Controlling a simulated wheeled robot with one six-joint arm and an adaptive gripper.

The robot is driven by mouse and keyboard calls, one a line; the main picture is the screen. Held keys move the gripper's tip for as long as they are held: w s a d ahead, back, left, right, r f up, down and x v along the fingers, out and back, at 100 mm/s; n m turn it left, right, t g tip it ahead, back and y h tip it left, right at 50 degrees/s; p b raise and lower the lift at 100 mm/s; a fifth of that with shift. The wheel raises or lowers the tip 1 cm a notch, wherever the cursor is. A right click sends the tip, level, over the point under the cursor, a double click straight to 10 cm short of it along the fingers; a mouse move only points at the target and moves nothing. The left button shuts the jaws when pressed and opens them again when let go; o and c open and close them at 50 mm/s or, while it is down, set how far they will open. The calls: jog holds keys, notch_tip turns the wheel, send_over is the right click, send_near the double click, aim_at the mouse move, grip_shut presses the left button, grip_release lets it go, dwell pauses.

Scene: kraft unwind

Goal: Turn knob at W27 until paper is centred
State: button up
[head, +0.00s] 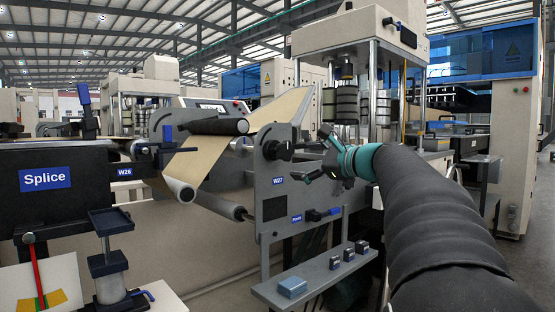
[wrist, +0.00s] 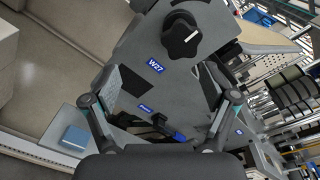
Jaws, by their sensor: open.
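The black knob (head: 271,150) is on the grey side plate (head: 262,190), above the blue W27 label (head: 279,180).
A blue-labelled lever (head: 318,214) sticks out low on the plate. A grey shelf (head: 330,275) below carries several small blue-grey blocks. A Splice table (head: 60,190) with a W26 label stands at left. The floor shows clear at upper left in the wrist view.

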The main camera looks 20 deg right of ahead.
aim_at(287, 151)
jog(key=shift+m+t, duration=0.4)
jog(key=shift+t, duration=0.1)
jog(key=shift+w+a+r+p, duration=0.25)
jog(key=shift+w+p, duration=0.25)
jog(key=shift+w, duration=1.15)
jog(key=shift+w+a+r+p, duration=0.25)
jog(key=shift+w+p, duration=0.3)
jog(key=shift+w, duration=1.05)
jog(key=shift+w+a+r+p, duration=0.15)
jog(key=shift+w+r+p, duration=0.25)
jog(key=shift+w, duration=1.25)
jog(key=shift+f, duration=0.1)
jog(key=c, duration=1.2)
jog(key=shift+o, duration=0.2)
